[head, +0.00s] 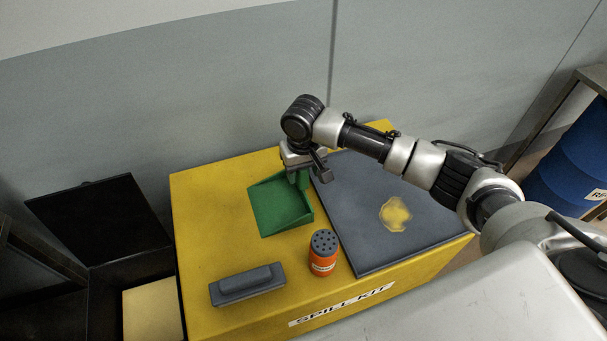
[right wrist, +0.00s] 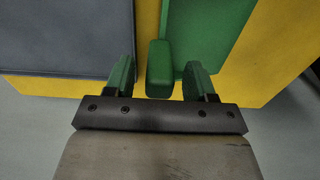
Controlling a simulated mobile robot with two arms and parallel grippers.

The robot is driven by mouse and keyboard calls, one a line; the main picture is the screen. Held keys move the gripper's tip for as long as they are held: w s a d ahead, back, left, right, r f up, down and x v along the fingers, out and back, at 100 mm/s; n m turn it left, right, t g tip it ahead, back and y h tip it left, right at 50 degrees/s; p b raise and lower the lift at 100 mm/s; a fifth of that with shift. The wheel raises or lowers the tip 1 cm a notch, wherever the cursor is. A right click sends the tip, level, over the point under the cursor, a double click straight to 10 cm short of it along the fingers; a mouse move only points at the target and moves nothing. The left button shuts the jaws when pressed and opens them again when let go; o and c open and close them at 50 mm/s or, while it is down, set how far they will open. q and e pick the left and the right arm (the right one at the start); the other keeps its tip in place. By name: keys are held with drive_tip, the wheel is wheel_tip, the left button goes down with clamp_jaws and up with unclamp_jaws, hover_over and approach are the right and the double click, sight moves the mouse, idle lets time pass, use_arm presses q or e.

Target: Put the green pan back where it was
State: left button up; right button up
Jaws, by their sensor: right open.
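The green pan (head: 280,207) lies on top of the yellow spill kit box (head: 200,215), left of a dark grey mat. My right gripper (head: 306,172) is at the pan's back right corner, over its handle end. In the right wrist view the pan (right wrist: 212,35) is at the top and its handle (right wrist: 160,68) stands between the two fingers of my right gripper (right wrist: 160,78). The jaws are open, with a visible gap on each side of the handle. My left gripper is not in view.
The grey mat (head: 350,225) bears a yellow spill (head: 396,214). An orange shaker (head: 323,253) and a grey block-like tool (head: 247,284) stand in front of the pan. A dark open bin (head: 105,220) is at left, and a blue drum (head: 570,160) at right.

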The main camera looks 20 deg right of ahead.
wheel_tip(320, 180, up, 10)
drive_tip(key=shift+r, duration=0.15)
idle(0.6)
